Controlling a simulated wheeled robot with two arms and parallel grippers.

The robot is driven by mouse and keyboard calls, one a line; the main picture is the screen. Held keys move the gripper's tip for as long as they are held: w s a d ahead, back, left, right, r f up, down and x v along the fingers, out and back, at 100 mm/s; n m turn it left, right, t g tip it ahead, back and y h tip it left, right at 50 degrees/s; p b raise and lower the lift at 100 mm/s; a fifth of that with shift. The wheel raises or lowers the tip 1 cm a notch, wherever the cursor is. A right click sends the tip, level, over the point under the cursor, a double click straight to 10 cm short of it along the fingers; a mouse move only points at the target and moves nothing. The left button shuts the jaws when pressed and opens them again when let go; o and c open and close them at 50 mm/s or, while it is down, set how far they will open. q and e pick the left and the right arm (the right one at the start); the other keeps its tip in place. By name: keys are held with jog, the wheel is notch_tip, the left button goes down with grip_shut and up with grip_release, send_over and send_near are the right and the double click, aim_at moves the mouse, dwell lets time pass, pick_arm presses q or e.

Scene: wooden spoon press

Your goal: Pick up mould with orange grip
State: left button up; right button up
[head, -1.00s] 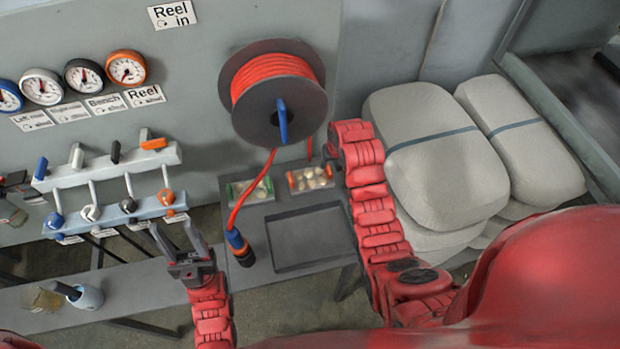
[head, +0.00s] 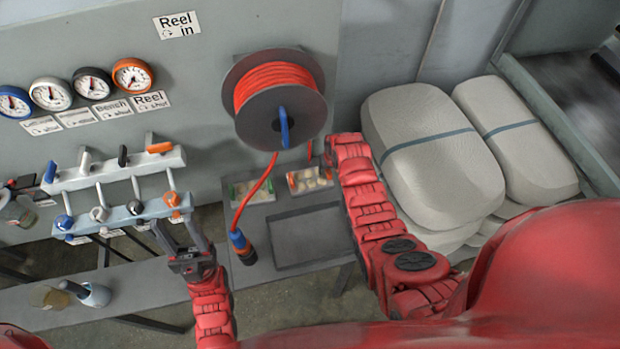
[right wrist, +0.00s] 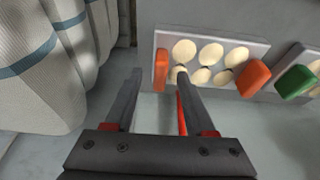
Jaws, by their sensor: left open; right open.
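The mould with orange grips (head: 311,180) is a pale tray with several spoon-shaped hollows, lying on the grey bench below the hose reel. In the right wrist view the mould (right wrist: 222,52) has an orange grip at each end. My right gripper (right wrist: 158,72) is open and empty; its fingertips appear on either side of the left orange grip (right wrist: 161,68), and I cannot tell whether they touch it. In the head view my right arm hides most of this gripper. My left gripper (head: 178,231) is open and empty, left of the hose end.
A mould with green grips (head: 252,191) lies to the left of the orange one. The reel (head: 276,98) juts out above. Wrapped grey sacks (head: 432,145) stand right of my right arm.

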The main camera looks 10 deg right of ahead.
grip_shut()
dwell(1.4)
